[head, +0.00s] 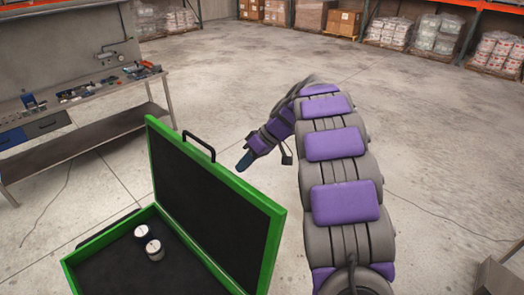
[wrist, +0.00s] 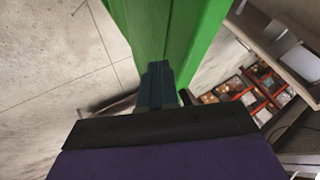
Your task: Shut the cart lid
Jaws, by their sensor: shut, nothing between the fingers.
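A green-framed cart (head: 75,268) with a dark inside stands at the lower left of the head view. Its lid (head: 279,228) is raised, with a green rim, a black inner panel and a black handle (head: 199,143) on the top edge. My gripper (head: 242,168) is shut and empty, on the outer side of the lid, just right of the handle. In the wrist view, my gripper's fingers (wrist: 157,72) point at the lid's green surface (wrist: 200,40), close to it; I cannot tell whether they touch. The lid's outer face is hidden in the head view.
Two small white-topped cylinders (head: 155,250) stand inside the cart. A workbench (head: 110,88) with tools is at the left. Pallets with boxes and wrapped buckets (head: 388,32) line the back. The concrete floor between is clear. A box edge (head: 500,275) shows at lower right.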

